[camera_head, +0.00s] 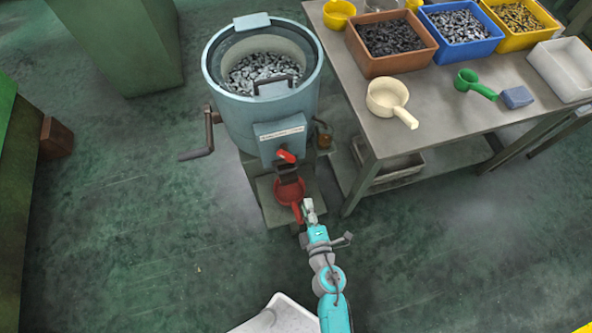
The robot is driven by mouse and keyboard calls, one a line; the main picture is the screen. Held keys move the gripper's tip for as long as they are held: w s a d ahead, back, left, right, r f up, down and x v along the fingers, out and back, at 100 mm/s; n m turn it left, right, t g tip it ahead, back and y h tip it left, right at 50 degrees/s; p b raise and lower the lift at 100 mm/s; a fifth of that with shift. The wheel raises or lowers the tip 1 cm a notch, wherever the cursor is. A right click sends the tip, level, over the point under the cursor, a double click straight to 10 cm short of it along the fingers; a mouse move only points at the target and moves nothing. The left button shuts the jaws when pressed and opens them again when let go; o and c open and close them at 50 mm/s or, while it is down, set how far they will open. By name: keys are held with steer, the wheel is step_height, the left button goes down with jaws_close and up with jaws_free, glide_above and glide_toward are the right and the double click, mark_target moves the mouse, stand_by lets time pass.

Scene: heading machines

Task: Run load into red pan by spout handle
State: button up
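A blue-grey drum machine (262,108) holds a heap of small grey metal pieces (265,72). Low on its front is a spout (288,173) with a red spout handle (286,156) above it. The red pan (288,188) sits under the spout on a small grey stand, its handle pointing toward me. What lies inside the pan is too small and dark to tell. My gripper (307,206) is just right of the pan's handle, below the spout handle. I cannot tell whether it touches the pan's handle or whether its fingers are open or shut.
A crank (200,140) juts from the drum's left. A grey table (445,110) on the right bears brown (396,66), blue (476,48) and yellow bins of parts, a cream pan (386,96), a green scoop (466,80) and a white tray (562,75). Floor at left is open.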

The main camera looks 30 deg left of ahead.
mark_target(287, 171)
steer(key=shift+w+a+f+n+g+y, duration=0.15)
steer(key=shift+w+a+f+n, duration=0.3)
steer(key=shift+w+a, duration=1.35)
steer(key=shift+w+a+f+n+g+y, duration=0.15)
steer(key=shift+w+a+f+n, duration=0.5)
steer(key=shift+a, duration=1.95)
steer(key=shift+w+a+f+n+g, duration=0.1)
steer(key=shift+w+a+f+g, duration=0.15)
steer(key=shift+w+a, duration=1.65)
steer(key=shift+s+a, duration=0.3)
steer(key=shift+s, duration=0.05)
jaws_close()
